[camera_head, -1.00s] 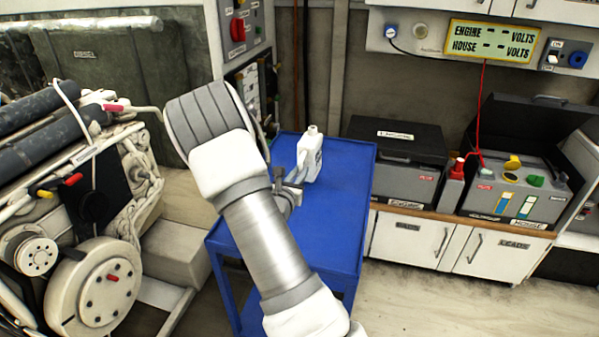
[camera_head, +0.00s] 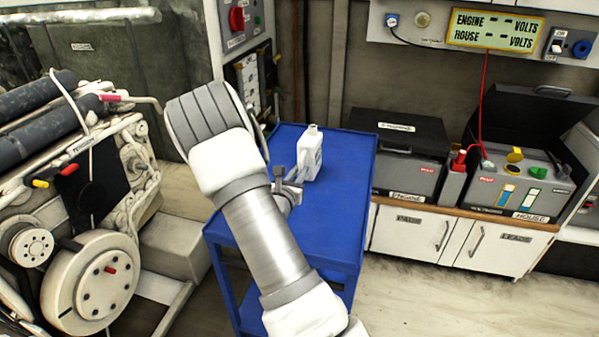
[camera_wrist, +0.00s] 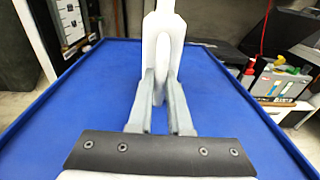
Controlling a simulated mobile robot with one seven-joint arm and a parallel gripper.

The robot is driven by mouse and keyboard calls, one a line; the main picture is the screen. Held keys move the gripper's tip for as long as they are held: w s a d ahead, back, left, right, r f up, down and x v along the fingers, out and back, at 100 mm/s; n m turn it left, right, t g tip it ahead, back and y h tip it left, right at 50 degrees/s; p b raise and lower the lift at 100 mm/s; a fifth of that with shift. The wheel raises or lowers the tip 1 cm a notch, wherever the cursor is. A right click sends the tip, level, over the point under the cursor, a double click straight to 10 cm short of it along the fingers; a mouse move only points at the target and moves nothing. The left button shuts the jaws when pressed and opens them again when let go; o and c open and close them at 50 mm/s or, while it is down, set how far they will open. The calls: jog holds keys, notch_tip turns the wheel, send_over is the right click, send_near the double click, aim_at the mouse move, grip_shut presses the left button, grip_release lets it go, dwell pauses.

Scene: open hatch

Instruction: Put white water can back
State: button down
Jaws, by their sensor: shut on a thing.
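The white water can (camera_head: 311,152) stands upright on the blue cart top (camera_head: 335,215), towards its back. It also shows in the wrist view (camera_wrist: 161,45), straight ahead. My gripper (camera_head: 299,181) is beside the can on its near left side. In the wrist view, my gripper's two fingers (camera_wrist: 160,85) are shut on the can's handle, low down. My arm hides part of the cart's left side in the head view. Whether the can's base touches the cart top is hard to tell.
The engine (camera_head: 85,210) stands left of the cart. A closed black-lidded battery box (camera_head: 405,150) and an open battery box (camera_head: 520,180) sit on the cabinet (camera_head: 455,240) to the right. Much of the cart top is clear.

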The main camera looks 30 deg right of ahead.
jog(key=shift+f, duration=0.2)
dwell(0.4)
jog(key=c, duration=0.8)
grip_release()
jog(key=shift+o, duration=0.2)
jog(key=shift+f, duration=0.1)
jog(key=p+v, duration=0.1)
jog(key=v, duration=1.6)
jog(key=shift+s+a, duration=0.15)
jog(key=shift+s, duration=0.05)
jog(key=s+d+r+m+g+y+p, duration=0.1)
jog(key=s+d+r+m+g+p, duration=0.15)
jog(key=s+r+m+g, duration=0.45)
jog(key=s+d+r+m+g+y+p, duration=0.1)
jog(key=s+r+m+g+p, duration=0.25)
jog(key=s+r+m, duration=0.45)
jog(key=s+a+r+m+t+y+p, duration=0.2)
jog(key=a+r+m+y, duration=0.3)
jog(key=a, duration=0.3)
jog(key=s+a+r+m+t+y+p, duration=0.2)
jog(key=a+r+m+y, duration=0.3)
jog(key=a+r, duration=0.3)
jog(key=shift+a+r+m+t+y+p, duration=0.3)
jog(key=shift+m+t+y+p, duration=0.15)
jog(key=shift+t+y, duration=0.25)
